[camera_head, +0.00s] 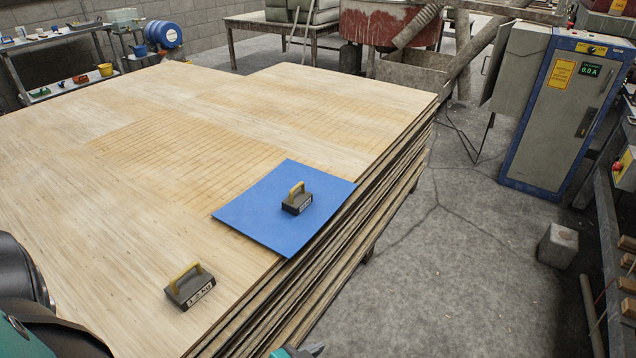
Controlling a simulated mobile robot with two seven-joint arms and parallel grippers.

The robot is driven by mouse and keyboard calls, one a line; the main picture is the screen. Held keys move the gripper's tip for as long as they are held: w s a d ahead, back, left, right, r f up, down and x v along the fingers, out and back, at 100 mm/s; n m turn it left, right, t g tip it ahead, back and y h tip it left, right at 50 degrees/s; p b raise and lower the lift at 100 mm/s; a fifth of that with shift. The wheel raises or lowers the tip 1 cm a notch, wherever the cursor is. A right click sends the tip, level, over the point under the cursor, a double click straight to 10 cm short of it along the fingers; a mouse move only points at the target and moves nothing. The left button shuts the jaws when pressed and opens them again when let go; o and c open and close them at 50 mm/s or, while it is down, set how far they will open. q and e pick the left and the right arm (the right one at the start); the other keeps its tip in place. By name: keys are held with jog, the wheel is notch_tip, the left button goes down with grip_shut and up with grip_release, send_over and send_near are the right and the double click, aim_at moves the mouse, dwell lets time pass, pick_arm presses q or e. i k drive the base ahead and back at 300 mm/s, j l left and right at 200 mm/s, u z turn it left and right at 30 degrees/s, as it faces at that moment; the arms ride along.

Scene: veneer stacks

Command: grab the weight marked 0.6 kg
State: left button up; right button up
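Two dark block weights with yellow handles are in the head view. One weight (297,202) stands on a blue mat (245,217) near the right edge of the veneer stack (130,210). The other weight (189,290) stands on the bare veneer, nearer to me and to the left. Each has a pale label on its front face, too small for me to read surely. Both handles are free, with no gripper touching them. My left gripper is not in view; only dark and teal parts of mine show at the lower left. A small teal and grey part of mine shows at the bottom edge, too cut off to tell its state.
The stack's right side drops to a concrete floor (440,270). A grey and blue cabinet (560,115) and a concrete block (558,246) stand to the right. A shelf with small items (60,38) is at the back left. Most of the stack top is clear.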

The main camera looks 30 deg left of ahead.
aim_at(298, 199)
jog(key=i, duration=1.4)
jog(key=i+l+u, duration=0.1)
jog(key=i, duration=1.3)
jog(key=u, duration=0.45)
jog(key=i+u, duration=0.15)
jog(key=u, duration=0.3)
jog(key=l+u, duration=0.1)
jog(key=u, duration=1.9)
